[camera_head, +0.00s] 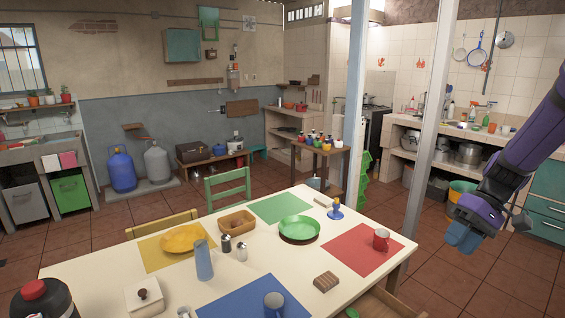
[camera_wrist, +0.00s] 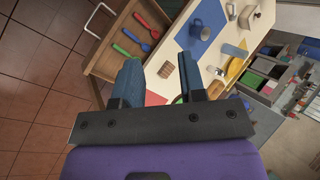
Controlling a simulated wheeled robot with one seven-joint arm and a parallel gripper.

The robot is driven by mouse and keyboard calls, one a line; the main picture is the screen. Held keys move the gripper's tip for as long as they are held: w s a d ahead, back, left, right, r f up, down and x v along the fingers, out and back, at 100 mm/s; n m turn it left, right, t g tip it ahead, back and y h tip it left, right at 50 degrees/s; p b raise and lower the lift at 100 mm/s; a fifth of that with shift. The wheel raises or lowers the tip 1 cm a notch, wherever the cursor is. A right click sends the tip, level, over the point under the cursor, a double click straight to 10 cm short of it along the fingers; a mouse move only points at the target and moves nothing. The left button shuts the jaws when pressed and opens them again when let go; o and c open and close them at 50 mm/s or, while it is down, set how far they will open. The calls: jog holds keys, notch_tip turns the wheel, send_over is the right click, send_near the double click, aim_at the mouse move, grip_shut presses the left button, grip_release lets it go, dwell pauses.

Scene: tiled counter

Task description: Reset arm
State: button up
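My gripper (camera_head: 464,238) hangs at the right of the head view, past the table's right edge, on my purple arm. In the wrist view its two blue fingers (camera_wrist: 158,72) stand apart with nothing held between them, so it is open. The white dining table (camera_head: 190,285) lies to its left. An open wooden drawer (camera_wrist: 103,47) shows in the wrist view, with green, red and blue utensils inside. The gripper touches nothing that I can see.
The table holds a red mug (camera_head: 381,240), a green plate (camera_head: 299,228), a yellow plate (camera_head: 182,239), a blue-grey mug (camera_head: 273,305) and a small wooden block (camera_head: 326,282). A pale post (camera_head: 430,110) rises behind the table. Tiled floor (camera_head: 475,285) lies clear below the gripper.

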jog(key=s+a+r+t+h, duration=0.3)
jog(key=s+a+r+t, duration=0.1)
jog(key=s+r, duration=0.4)
jog(key=s+a+r+m+t+h, duration=0.1)
jog(key=s+a+r+t+h, duration=0.2)
jog(key=s+r, duration=0.6)
jog(key=s+a+t, duration=0.1)
jog(key=s, duration=0.1)
jog(key=shift+s+a+h, duration=0.3)
jog(key=shift+a, duration=0.1)
